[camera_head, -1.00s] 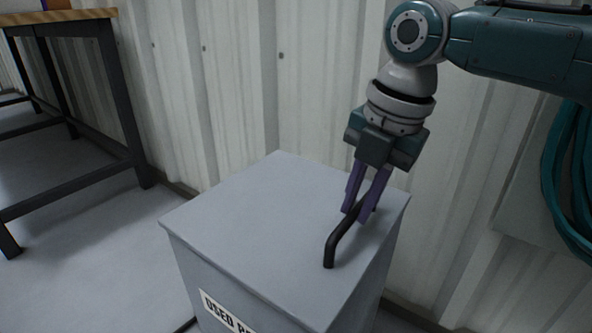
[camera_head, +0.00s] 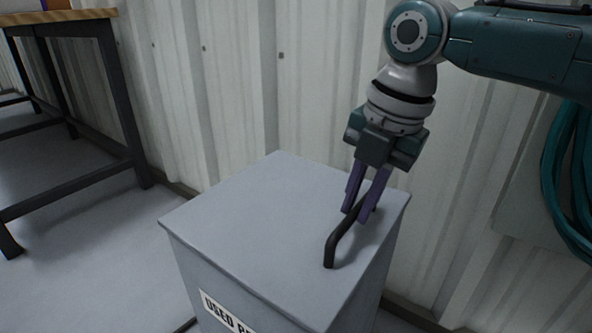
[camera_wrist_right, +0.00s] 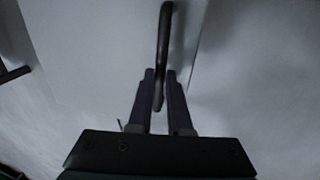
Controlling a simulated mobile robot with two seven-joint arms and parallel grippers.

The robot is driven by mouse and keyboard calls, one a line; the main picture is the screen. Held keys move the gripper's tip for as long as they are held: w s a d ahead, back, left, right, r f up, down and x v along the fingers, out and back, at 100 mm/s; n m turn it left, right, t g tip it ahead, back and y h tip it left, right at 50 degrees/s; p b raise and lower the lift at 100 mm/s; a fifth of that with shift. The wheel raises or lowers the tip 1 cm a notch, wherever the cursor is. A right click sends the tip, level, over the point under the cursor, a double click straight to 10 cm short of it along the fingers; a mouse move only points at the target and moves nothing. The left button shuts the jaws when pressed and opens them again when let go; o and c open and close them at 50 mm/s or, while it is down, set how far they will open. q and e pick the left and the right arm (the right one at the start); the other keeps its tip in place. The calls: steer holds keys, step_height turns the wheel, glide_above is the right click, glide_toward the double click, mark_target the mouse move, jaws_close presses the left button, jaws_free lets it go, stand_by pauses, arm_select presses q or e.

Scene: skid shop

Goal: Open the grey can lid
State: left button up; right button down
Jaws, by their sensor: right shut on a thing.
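The grey can (camera_head: 278,292) stands by the wall, with a label reading "USED" on its front. Its flat grey lid (camera_head: 258,215) lies level on top. A black bar handle (camera_head: 338,243) is fixed near the lid's right side. My right gripper (camera_head: 358,212) reaches down from above and its two purple fingers are shut on the handle. In the right wrist view the handle (camera_wrist_right: 165,45) runs between the two fingertips (camera_wrist_right: 159,78). My left gripper is not in view.
A corrugated white wall (camera_head: 240,80) stands close behind the can. A workbench with dark legs (camera_head: 125,110) is at the left. A teal coiled hose (camera_head: 570,190) hangs at the right. The floor (camera_head: 90,240) left of the can is clear.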

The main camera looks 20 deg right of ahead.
mark_target(361, 241)
steer(key=shift+t+y, duration=0.4)
steer(key=shift+t, duration=0.1)
steer(key=f, duration=0.2)
steer(key=f+b, duration=0.1)
steer(key=f, duration=0.4)
steer(key=shift+s+d+b, duration=0.25)
steer(key=shift+s+b, duration=0.1)
steer(key=shift+b, duration=0.05)
steer(key=shift+r, duration=0.1)
steer(key=c, duration=1.3)
jaws_free()
steer(key=o, duration=0.3)
steer(key=shift+s+d, duration=0.1)
steer(key=shift+o, duration=0.8)
